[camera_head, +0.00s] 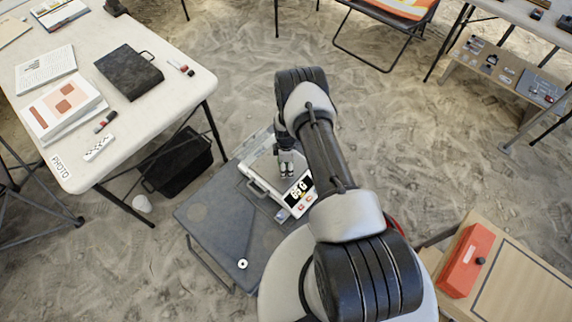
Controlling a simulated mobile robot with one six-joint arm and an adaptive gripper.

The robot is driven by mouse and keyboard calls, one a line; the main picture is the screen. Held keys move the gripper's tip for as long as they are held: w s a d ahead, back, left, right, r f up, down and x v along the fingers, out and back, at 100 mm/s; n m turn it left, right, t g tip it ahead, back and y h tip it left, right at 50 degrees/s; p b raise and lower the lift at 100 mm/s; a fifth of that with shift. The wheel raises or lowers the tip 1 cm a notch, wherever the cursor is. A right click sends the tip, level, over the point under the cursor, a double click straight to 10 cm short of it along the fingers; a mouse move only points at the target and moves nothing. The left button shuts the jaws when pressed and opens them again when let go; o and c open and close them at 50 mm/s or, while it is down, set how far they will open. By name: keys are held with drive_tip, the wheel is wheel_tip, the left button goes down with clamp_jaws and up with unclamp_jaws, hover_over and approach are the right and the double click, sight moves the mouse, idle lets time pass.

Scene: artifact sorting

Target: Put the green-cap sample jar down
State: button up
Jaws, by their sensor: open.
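My gripper (286,170) points down over a white weighing scale (257,179) with a lit display (299,190). The gripper is open, and its fingertips are small in this view. I cannot make out the green-cap sample jar; my gripper and arm cover part of the scale and the area behind it. The scale stands on a low grey table (205,235). I cannot tell whether the fingertips touch anything.
A small white round piece (242,264) lies on the grey table's front part. A white table (150,110) with papers and a black case (129,72) stands at left. A black bin (178,160) is beneath it. An orange box (466,260) sits at right.

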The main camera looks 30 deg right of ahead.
wheel_tip(320, 180, up, 11)
drive_tip(key=p, duration=0.3)
drive_tip(key=w+a+r+m+t, duration=0.1)
drive_tip(key=w+r, duration=0.1)
drive_tip(key=r, duration=0.6)
drive_tip(key=w+a+r+m, duration=0.1)
drive_tip(key=r, duration=0.8)
drive_tip(key=s+a+r+m+t, duration=0.1)
drive_tip(key=s+a+r+m, duration=0.15)
drive_tip(key=r, duration=0.75)
drive_tip(key=s+a+r+m, duration=0.2)
drive_tip(key=s+r, duration=0.1)
drive_tip(key=r, duration=0.7)
drive_tip(key=s+a+r+m+t, duration=0.1)
drive_tip(key=s+a+r+m, duration=0.2)
drive_tip(key=s+r, duration=0.75)
drive_tip(key=s+a+r+m, duration=0.1)
drive_tip(key=s+m, duration=0.1)
drive_tip(key=s, duration=0.5)
drive_tip(key=s+a+r+m+t, duration=0.1)
drive_tip(key=s+r+m, duration=0.1)
drive_tip(key=s, duration=0.5)
drive_tip(key=shift+s+a+t, duration=0.15)
drive_tip(key=shift+a+t, duration=0.05)
drive_tip(key=shift+t, duration=0.1)
